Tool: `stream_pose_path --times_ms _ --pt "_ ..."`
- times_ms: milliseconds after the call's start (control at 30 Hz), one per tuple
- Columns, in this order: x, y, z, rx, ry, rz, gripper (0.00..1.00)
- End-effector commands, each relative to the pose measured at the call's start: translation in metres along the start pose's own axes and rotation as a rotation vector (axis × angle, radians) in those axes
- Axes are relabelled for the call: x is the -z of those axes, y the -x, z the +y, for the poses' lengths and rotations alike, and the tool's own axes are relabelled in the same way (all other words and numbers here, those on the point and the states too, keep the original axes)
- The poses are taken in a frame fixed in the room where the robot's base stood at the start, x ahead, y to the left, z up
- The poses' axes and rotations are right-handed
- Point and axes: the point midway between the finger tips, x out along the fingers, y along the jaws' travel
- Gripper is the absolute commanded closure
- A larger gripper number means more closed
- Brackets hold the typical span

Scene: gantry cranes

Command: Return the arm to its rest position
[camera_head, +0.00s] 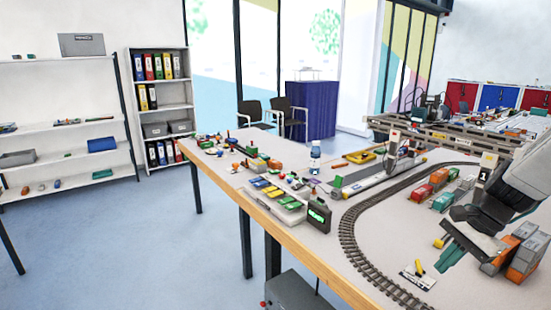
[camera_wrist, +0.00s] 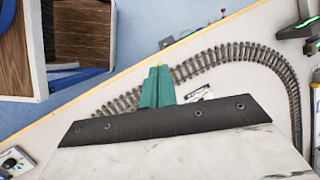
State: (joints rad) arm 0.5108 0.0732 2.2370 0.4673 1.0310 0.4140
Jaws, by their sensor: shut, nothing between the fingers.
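My gripper (camera_head: 447,259) hangs over the right part of the table in the head view, at the end of my white and dark arm. Its green fingers (camera_wrist: 158,87) are closed together in the wrist view, with nothing between them. They point down over the table (camera_head: 300,160), close to the curved track (camera_head: 352,232). The exact height above the table is hard to tell.
A crane (camera_head: 393,148), a bottle (camera_head: 315,158) and a dark display box (camera_head: 319,216) stand farther off. Floor left of the table is clear.

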Motion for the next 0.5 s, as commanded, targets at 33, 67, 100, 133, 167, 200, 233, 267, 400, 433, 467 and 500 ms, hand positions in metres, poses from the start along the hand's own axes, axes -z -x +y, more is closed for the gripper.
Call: stream_pose_path --times_ms 33,67,100,133,167,200,233,267,400,433,467,500 --pt "-0.026 0.007 0.008 -0.041 0.127 0.013 1.00" --pt "-0.040 0.010 0.015 -0.068 0.201 0.020 1.00" --pt "-0.057 0.014 0.023 -0.104 0.298 0.028 1.00" --pt "-0.069 0.017 0.030 -0.131 0.368 0.034 1.00" --pt "-0.080 0.020 0.037 -0.157 0.436 0.040 1.00" --pt "-0.095 0.024 0.046 -0.189 0.522 0.051 1.00" --pt "-0.105 0.026 0.053 -0.214 0.585 0.058 1.00" --pt "-0.114 0.028 0.060 -0.238 0.646 0.067 1.00" --pt "-0.152 0.038 0.093 -0.334 0.894 0.117 1.00" --pt "-0.159 0.040 0.099 -0.350 0.939 0.131 1.00" --pt "-0.165 0.042 0.105 -0.364 0.979 0.147 1.00" --pt "-0.172 0.044 0.111 -0.377 1.026 0.167 1.00"
